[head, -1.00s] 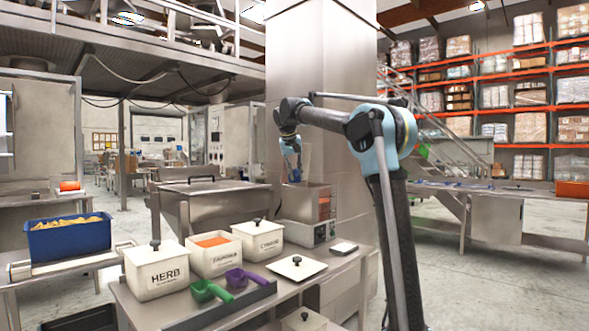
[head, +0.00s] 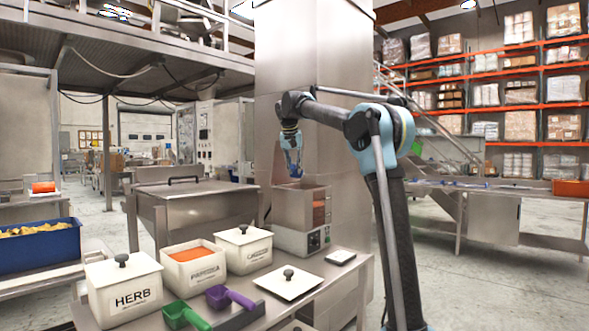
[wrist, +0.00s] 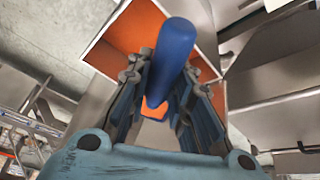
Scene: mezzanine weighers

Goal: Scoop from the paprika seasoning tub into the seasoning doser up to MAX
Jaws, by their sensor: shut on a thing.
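My gripper (head: 294,168) is shut on a blue handle (wrist: 174,55), seen end-on in the wrist view; I take it for a scoop's. The scoop's bowl is mostly hidden. The gripper is above the open top of the seasoning doser (head: 290,240), a steel box with a front window showing orange. In the wrist view, orange shows inside an open box (wrist: 118,45) under the handle, apparently the doser. The MAX mark is too small to read. The paprika tub (head: 194,277), white and lidless with orange seasoning (head: 192,252) inside, stands on the table at lower left.
The lidded herb tub (head: 125,297) and another lidded white tub (head: 244,257) flank the paprika tub. A green scoop (head: 184,316) and a purple scoop (head: 226,297) lie in front. A loose white lid (head: 288,284) and a small flat pad (head: 340,257) lie near the doser.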

